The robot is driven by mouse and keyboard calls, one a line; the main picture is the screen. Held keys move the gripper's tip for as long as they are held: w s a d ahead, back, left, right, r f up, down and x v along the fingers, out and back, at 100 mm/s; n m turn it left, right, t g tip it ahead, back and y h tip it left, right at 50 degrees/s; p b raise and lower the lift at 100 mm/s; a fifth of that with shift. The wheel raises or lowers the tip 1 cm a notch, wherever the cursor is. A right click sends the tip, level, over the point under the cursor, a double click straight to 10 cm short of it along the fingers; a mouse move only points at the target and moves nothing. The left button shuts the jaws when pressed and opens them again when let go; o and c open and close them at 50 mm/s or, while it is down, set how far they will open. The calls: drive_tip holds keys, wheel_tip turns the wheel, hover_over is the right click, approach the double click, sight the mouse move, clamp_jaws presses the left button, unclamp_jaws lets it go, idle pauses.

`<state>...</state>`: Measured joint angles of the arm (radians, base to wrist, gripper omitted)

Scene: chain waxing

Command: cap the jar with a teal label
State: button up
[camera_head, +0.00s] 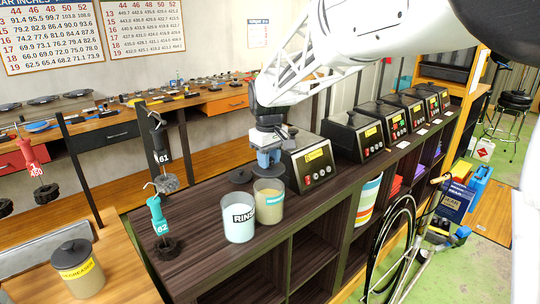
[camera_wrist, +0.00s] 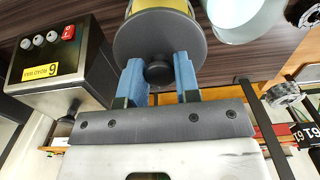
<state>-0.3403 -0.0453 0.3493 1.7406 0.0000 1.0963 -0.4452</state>
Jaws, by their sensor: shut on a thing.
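The jar with a teal label (camera_head: 268,203) stands on the dark shelf top and holds beige contents. My gripper (camera_head: 268,160) has blue fingers and is directly above this jar. In the wrist view, the fingers (camera_wrist: 159,75) are shut on the knob of a round dark lid (camera_wrist: 160,33). The lid is level across the view and partly covers a yellowish jar (camera_wrist: 155,3) beneath. I cannot tell whether the lid touches the rim. Another dark lid (camera_head: 239,175) lies on the shelf top, left of the gripper.
A white jar marked RINSE (camera_head: 238,220) stands close on the left and shows in the wrist view (camera_wrist: 234,22). A black control box (camera_head: 308,163) stands at right. A capped DEGREASER jar (camera_head: 77,270) is further left.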

sight(269, 174)
drive_tip(key=shift+f, duration=2.7)
drive_tip(key=o, duration=1.1)
drive_tip(key=shift+r, duration=3.85)
drive_tip(key=shift+s, duration=0.1)
